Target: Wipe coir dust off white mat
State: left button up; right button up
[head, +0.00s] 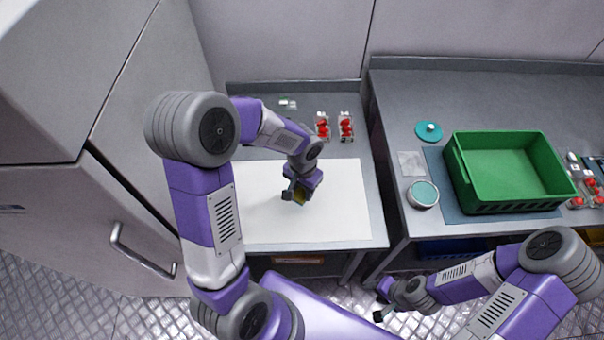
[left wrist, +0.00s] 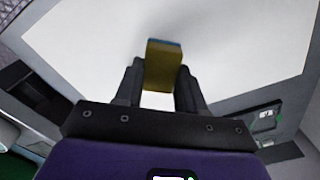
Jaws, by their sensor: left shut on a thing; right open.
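The white mat (head: 338,207) lies on the left grey table. In the head view its left part is partly hidden by my left arm. My left gripper (head: 300,195) is over the mat and shut on a yellow sponge (head: 299,198) with a thin blue edge. The sponge (left wrist: 163,66) shows between both fingers in the left wrist view, over the mat (left wrist: 240,50). I cannot tell whether it touches the mat. A faint grey shade lies on the mat near the sponge; I cannot tell dust from shadow. My right gripper (head: 381,301) is open and empty, low in front of the right table.
Two clear punnets of red berries (head: 323,126) (head: 346,126) stand behind the mat. On the right table are a green crate (head: 470,190), a round teal-topped tub (head: 422,194), a teal disc (head: 428,131) and more berry punnets. A cabinet with a handle (head: 140,252) stands close at left.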

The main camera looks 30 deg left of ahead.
pick_arm(q)
jog(key=shift+r+p, duration=0.75)
jog(key=shift+r, duration=0.55)
